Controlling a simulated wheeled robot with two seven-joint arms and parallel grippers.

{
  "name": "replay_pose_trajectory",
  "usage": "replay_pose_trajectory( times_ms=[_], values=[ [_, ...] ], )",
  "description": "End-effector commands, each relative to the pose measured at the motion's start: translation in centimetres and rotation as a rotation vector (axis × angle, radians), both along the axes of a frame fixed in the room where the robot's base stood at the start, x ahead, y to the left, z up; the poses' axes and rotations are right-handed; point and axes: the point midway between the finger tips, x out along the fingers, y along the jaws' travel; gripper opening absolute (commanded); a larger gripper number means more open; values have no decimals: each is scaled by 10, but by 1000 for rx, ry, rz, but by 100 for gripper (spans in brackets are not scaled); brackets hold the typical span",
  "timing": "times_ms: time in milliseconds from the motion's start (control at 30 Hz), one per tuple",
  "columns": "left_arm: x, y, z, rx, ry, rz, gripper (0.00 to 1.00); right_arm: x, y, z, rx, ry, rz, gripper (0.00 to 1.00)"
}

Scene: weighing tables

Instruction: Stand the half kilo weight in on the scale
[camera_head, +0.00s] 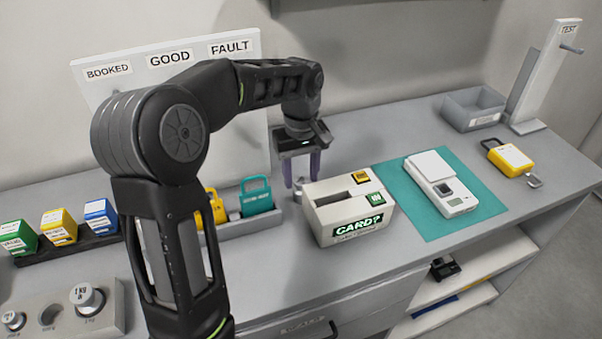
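My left gripper (303,182) points down just behind the white card box, its two purple fingers spread apart. A small silver metal piece (299,187), which looks like the top of a weight, shows low between the fingertips. Its lower part is hidden by the card box, and I see no firm contact with the fingers. The white scale (443,184) lies on a teal mat (479,190) to the right, with its pale square pan (431,167) empty. A weight block (112,312) at the lower left holds a large weight (87,298), a small weight (12,320) and an empty middle socket.
The white card box (347,208) stands between my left gripper and the scale. A yellow padlock (508,159), grey bin (474,110) and test stand (540,70) are at right. Counter behind the scale is clear.

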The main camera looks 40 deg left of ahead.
Motion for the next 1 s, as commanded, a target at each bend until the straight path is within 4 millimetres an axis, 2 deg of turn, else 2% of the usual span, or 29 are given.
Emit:
replay_pose_trajectory(
  times_ms=[267,467,567,767,900,1000],
  values=[
    [0,0,0,0,0,0,52,0,0,0,0,0,0,36],
    [0,0,9,0,-1,0,52,0,0,1,0,0,0,36],
    [1,0,22,1,-3,1,52,0,0,0,0,0,0,36],
    [1,0,62,1,-6,0,52,0,0,-1,0,-1,0,36],
    [1,0,100,1,-3,-1,52,-1,-1,17,-3,4,-1,36],
    [0,0,115,0,0,-1,52,-3,-1,31,-7,10,-3,36]
  ],
)
